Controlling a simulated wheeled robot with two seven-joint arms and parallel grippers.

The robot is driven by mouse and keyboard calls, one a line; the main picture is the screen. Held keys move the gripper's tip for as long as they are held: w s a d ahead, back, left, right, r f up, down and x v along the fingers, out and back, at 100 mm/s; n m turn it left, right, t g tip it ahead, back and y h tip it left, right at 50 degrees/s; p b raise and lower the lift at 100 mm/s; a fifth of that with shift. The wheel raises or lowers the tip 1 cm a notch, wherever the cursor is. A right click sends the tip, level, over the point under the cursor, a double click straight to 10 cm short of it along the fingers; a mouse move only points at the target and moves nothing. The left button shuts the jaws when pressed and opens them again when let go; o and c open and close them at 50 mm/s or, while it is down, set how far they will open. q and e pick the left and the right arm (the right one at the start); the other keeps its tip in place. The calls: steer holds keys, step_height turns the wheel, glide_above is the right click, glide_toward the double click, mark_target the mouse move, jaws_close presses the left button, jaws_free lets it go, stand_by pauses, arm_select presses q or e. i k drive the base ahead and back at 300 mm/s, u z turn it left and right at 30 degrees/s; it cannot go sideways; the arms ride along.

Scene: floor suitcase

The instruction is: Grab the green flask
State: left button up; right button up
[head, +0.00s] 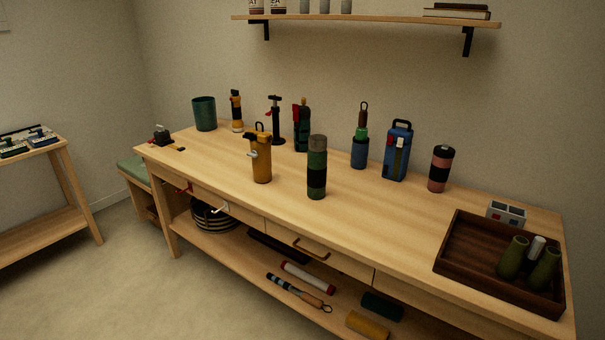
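Neither of my grippers shows in the head view.
An orange flask (262,165) stands left of it. Behind are a black-and-red item (302,128), a blue-and-green bottle (360,145) and a blue container (397,152). A pink-and-black flask (440,170) stands to the right. A wooden tray (452,262) holds green cylinders. A shelf (360,19) hangs above.

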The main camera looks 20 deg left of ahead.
mark_target(316, 161)
steer(key=u, duration=0.3)
steer(key=i, duration=1.4)
steer(key=z, duration=0.7)
